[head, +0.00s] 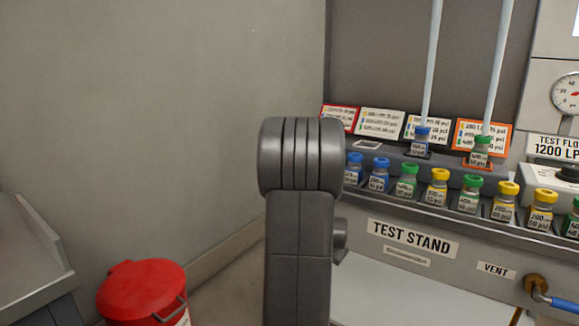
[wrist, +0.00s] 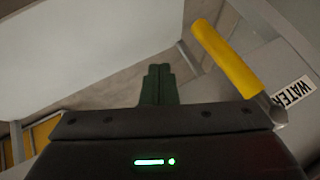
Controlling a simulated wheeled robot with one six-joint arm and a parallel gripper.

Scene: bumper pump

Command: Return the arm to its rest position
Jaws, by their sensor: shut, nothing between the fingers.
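My gripper (wrist: 159,72) shows in the wrist view, its two dark green fingers together with nothing between them. It points toward the floor, apart from the things around it. In the head view my grey arm stands upright in the middle and hides part of the test stand (head: 365,233). My gripper is not visible in the head view.
Several small bottles with blue, green and yellow caps, such as a yellow-capped one (head: 437,188), line the stand's shelf. A red bin (head: 147,292) stands at lower left.

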